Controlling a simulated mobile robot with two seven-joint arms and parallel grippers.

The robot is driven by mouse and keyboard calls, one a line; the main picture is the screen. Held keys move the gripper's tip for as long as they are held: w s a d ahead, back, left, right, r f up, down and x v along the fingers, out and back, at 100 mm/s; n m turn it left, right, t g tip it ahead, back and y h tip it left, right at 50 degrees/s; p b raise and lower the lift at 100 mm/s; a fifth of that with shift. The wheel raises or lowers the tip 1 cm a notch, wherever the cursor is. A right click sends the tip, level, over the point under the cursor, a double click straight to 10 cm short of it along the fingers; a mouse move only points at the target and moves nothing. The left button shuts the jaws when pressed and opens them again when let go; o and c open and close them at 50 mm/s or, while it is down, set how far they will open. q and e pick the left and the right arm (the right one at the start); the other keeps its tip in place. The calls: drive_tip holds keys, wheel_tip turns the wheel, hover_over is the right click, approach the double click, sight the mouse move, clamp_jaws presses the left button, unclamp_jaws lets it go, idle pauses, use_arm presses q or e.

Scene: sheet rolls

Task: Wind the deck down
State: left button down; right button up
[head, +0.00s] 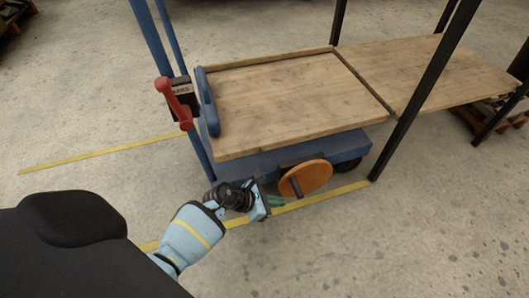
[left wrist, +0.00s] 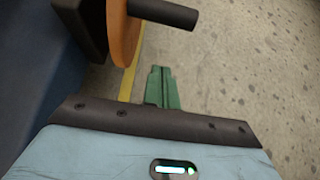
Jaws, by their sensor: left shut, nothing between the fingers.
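A wooden deck (head: 285,100) with a raised wooden edge sits on a blue wheeled cart (head: 260,160). An orange hand wheel (head: 312,177) is mounted on the cart's near side, with a dark handle (head: 295,185) sticking out; the wheel (left wrist: 125,35) and handle (left wrist: 165,12) also show at the top of the left wrist view. My left gripper (head: 276,201) is shut and empty, low beside the wheel and just left of the handle, apart from it. Its green fingers (left wrist: 162,85) are together in the left wrist view. My right gripper is not in view.
A red lever (head: 174,103) on a black labelled box is fixed to the blue upright at left. A wooden shelf (head: 430,70) between dark posts adjoins the deck at right. Yellow lines (head: 330,194) mark the concrete floor, which is clear in front.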

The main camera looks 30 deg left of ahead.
use_arm(q)
drive_tip(key=w+r, duration=0.1)
drive_tip(key=w+d+r, duration=0.1)
drive_tip(key=shift+d+r+b, duration=0.2)
drive_tip(key=shift+r+b, duration=0.1)
drive_tip(key=shift+a, duration=0.1)
